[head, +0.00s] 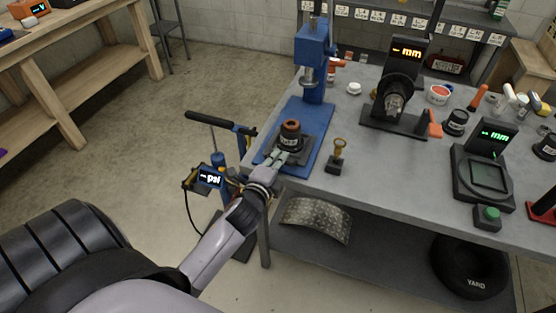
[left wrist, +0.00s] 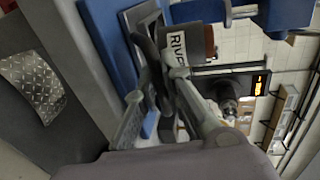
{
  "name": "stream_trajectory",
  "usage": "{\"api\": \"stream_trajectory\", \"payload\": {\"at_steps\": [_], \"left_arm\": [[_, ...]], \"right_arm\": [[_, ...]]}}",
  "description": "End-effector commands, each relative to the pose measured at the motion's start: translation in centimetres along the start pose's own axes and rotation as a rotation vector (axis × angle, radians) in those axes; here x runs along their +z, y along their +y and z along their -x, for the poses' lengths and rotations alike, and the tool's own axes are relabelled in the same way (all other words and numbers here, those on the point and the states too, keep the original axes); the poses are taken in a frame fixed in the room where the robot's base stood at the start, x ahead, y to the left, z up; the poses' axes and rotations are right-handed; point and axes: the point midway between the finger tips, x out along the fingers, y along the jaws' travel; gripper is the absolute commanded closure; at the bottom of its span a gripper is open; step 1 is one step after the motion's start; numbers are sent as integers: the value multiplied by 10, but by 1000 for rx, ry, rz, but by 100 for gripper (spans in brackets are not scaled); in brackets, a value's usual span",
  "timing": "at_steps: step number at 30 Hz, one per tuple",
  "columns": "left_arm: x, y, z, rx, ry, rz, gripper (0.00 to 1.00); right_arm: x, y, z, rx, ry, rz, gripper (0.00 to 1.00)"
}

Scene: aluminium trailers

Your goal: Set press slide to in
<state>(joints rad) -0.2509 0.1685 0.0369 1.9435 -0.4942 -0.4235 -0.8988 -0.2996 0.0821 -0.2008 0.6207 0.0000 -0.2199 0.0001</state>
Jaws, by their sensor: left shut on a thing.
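The blue press (head: 314,45) stands at the near left corner of the grey workbench, its ram above its blue base (head: 312,112). The press slide (head: 309,147), a dark flat plate, lies on the base toward the front edge. A dark labelled cup with a brown top (head: 290,134) sits upright on it; its label is partly readable in the left wrist view (left wrist: 188,45). My left gripper (head: 281,158) reaches the slide's front edge, shut on the slide. In the left wrist view my left gripper (left wrist: 156,88) hides part of the gripped spot. My right gripper is not in view.
A small brass-topped tool (head: 338,155) stands just right of the slide. Gauges with displays (head: 404,85) stand farther right. A pump marked psi (head: 208,178) is on the floor left of the bench. A curved tread-plate piece (head: 316,219) lies on the lower shelf.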

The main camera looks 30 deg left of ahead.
Motion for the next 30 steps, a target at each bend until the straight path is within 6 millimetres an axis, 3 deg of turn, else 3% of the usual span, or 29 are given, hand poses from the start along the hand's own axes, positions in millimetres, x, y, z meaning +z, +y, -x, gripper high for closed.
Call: {"api": "stream_trajectory", "payload": {"at_steps": [11,16,20,30], "left_arm": [[0,1,0,2,0,0,100],[0,-2,-11,1,0,-1,100],[0,-8,-30,-1,0,-2,100],[1,-22,-104,-2,-2,-2,100]], "right_arm": [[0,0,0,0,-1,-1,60],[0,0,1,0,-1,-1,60],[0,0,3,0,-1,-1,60],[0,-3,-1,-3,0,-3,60]]}}
